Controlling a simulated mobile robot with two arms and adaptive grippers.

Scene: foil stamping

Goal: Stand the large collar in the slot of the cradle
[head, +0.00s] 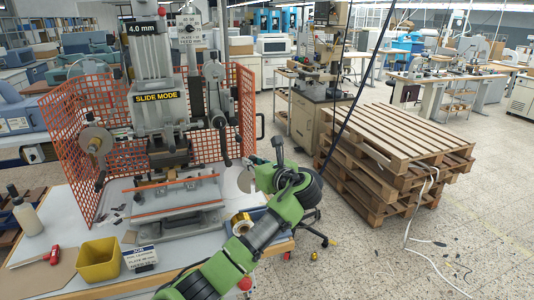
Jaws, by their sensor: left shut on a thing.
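My left arm, green and black, reaches up from the bottom edge past the bench's right end. My left gripper (256,179) is at its far end, partly hidden by my own wrist. It is shut on a pale grey round piece (244,181), seen as a partial disc, which looks like the large collar. The piece is held above the bench's right part, clear of the press. I cannot make out the cradle or its slot for certain. My right gripper is out of view.
A stamping press (165,125) with an orange mesh guard (69,135) stands on the bench. A yellow bin (98,262), a sign (141,258) and a bottle (27,217) are at the front left. Wooden pallets (395,150) stand at right.

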